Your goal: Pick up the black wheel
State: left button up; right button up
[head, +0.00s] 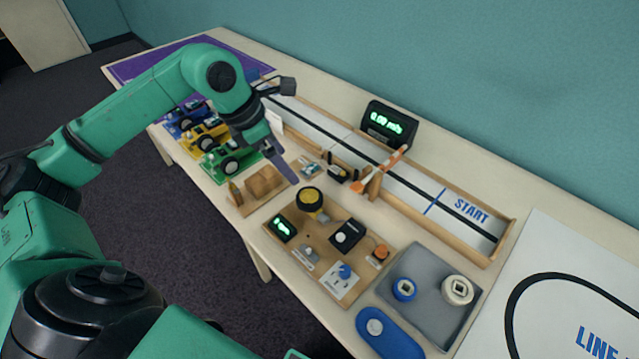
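Black wheels show on the green car (233,163), which stands in a row with a yellow car (203,138) and a blue car (183,120). I cannot make out a separate loose black wheel; which one the task means is unclear. A black ring with a yellow centre (310,198) stands on the wooden board. My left gripper (284,163) hangs above the table between the green car and the track, pointing down to the right. Its fingers overlap in this view, so their opening is unclear. My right gripper is out of view.
A wooden-walled track (487,244) with a display (389,127) runs along the back. In front are a wooden block (264,181), a wooden board (355,290) with devices, a grey tray (421,299) with two round parts, and a blue pad (389,341). A white line sheet (566,254) lies right.

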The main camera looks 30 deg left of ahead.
pick_arm(q)
jog(key=p, duration=0.1)
send_near(309, 196)
jog(key=f, duration=0.1)
jog(key=p+x, duration=0.2)
jog(key=x, duration=0.5)
jog(key=shift+w+d, duration=0.1)
jog(key=shift+d, duration=0.05)
jog(key=shift+w+f, duration=0.1)
jog(key=shift+f, duration=0.25)
jog(key=c, duration=1.2)
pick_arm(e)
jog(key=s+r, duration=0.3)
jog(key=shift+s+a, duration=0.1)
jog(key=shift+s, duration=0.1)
pick_arm(q)
jog(key=shift+o, duration=0.2)
